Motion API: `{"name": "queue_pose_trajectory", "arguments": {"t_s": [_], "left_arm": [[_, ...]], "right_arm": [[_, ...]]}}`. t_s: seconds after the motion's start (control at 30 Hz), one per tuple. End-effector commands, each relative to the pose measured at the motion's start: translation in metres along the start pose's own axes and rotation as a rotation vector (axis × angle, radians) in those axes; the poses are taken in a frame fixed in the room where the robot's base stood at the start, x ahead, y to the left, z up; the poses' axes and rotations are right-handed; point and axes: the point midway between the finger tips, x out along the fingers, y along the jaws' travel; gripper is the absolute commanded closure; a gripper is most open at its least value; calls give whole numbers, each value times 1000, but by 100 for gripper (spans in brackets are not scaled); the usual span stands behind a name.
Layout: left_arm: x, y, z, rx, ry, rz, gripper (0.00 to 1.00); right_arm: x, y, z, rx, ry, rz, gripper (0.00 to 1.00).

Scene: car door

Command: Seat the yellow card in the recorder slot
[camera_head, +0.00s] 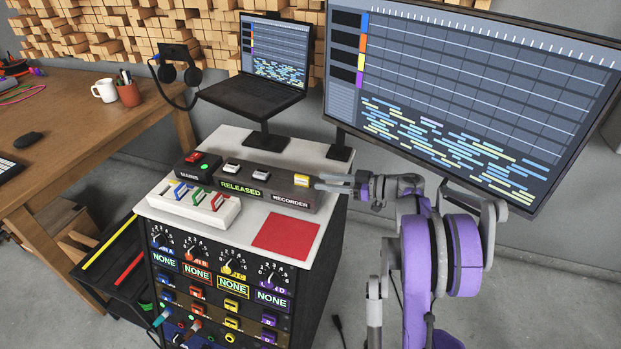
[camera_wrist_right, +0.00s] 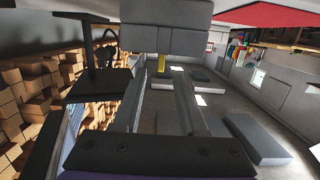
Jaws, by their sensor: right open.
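The yellow card (camera_head: 301,180) is at the right end of the dark recorder box (camera_head: 262,190), on its top. How deep it sits in the slot I cannot tell. The box's display reads RELEASED. My right gripper (camera_head: 322,182) comes in from the right, its open fingertips beside the card. In the right wrist view, a yellow piece (camera_wrist_right: 161,65) shows between the fingers (camera_wrist_right: 168,85), close to a large grey block. Whether the fingers touch the card I cannot tell. My left gripper is out of view.
A white rack (camera_head: 172,211) with several coloured cards stands left of the recorder box. A red square (camera_head: 286,236) lies on the cabinet top in front. A laptop (camera_head: 254,92) and a large monitor (camera_head: 450,95) stand behind. A wooden desk (camera_head: 70,125) is at left.

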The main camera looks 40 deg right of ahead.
Motion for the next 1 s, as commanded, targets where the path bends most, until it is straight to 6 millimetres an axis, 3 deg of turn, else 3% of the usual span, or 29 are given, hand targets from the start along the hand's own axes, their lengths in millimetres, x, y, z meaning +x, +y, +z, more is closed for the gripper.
{"name": "queue_pose_trajectory", "arguments": {"t_s": [0.17,0.37,0.47,0.6,0.7,0.8,0.9,1.0], "left_arm": [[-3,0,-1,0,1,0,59],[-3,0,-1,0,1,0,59],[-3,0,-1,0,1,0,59],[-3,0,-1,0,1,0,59],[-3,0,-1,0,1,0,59],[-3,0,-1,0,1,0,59],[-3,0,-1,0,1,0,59],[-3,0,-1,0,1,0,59]], "right_arm": [[-15,0,0,0,0,0,59],[-13,-1,-4,-8,10,9,59],[6,-4,-26,-46,56,64,59],[44,-15,-80,-123,163,245,59],[61,-28,-112,-146,209,417,59],[68,-45,-127,-125,200,579,59],[66,-68,-122,-72,131,716,59],[60,-101,-99,3,5,809,59]]}}
